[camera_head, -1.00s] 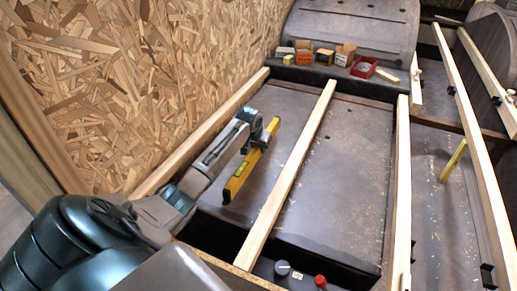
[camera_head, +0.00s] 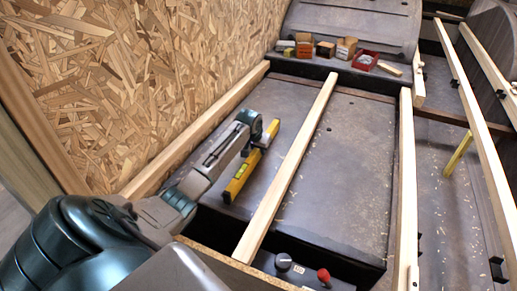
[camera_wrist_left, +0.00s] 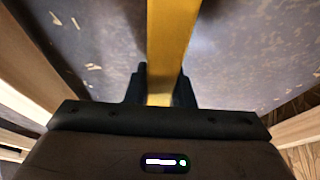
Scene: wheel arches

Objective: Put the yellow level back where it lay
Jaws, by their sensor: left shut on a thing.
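The yellow level (camera_head: 240,180) is a long bar with small vials, seen in the head view left of the middle wooden batten. My left gripper (camera_head: 257,146) is shut on it near its far end, with the near end pointing toward me. In the left wrist view the yellow level (camera_wrist_left: 170,45) runs away from between the dark fingers (camera_wrist_left: 160,88). It is over the dark, speckled panel (camera_head: 335,165); I cannot tell whether it touches the panel. Part of the level is hidden by the gripper. My right gripper is not in view.
Pale wooden battens (camera_head: 290,165) run lengthwise over the panel, and a chipboard wall (camera_head: 140,80) stands at left. Small boxes (camera_head: 325,49) and a red tray (camera_head: 365,61) sit on the far ledge. Knobs (camera_head: 323,275) are at the near edge. A yellow stick (camera_head: 458,153) leans at right.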

